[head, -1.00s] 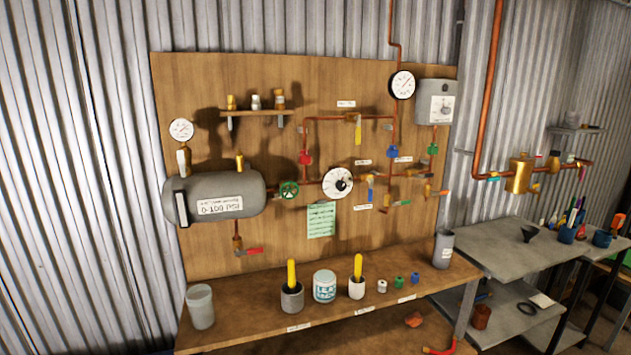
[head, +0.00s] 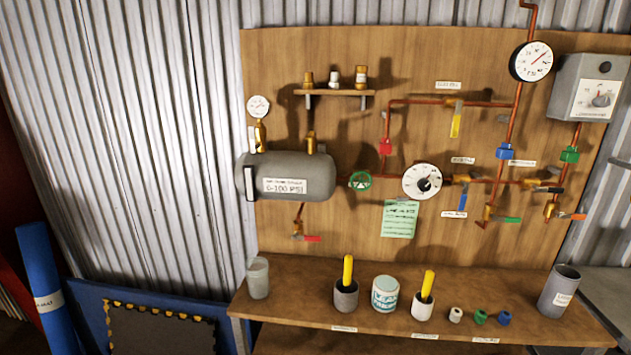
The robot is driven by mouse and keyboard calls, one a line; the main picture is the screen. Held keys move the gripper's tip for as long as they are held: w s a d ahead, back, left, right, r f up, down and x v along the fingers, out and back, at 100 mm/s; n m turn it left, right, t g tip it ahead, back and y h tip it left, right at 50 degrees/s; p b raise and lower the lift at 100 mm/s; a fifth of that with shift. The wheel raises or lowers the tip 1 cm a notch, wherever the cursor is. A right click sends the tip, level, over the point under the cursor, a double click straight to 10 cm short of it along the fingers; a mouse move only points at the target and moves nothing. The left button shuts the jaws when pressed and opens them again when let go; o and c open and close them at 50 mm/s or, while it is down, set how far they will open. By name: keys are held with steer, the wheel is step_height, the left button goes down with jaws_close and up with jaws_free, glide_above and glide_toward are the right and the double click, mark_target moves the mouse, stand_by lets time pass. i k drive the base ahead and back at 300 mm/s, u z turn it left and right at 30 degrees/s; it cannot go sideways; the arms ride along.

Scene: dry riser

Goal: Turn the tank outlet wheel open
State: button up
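The tank outlet wheel is a small green handwheel (head: 360,181) on the copper pipe just right of the grey tank (head: 290,176), in the head view. The tank is mounted on the wooden board and carries a white label. A round white dial (head: 422,182) sits on the same pipe to the right of the wheel. Whether the wheel stands open or closed cannot be told. My gripper is not in view, and nothing covers the wheel.
A wooden bench (head: 300,312) runs below the board. On it stand a grey cup (head: 258,278), two pots with yellow handles, a white tub (head: 384,294), small fittings and a dark cylinder (head: 559,291). A red-handled valve (head: 311,238) hangs below the tank.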

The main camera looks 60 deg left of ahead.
mark_target(360, 179)
steer(key=u, duration=2.15)
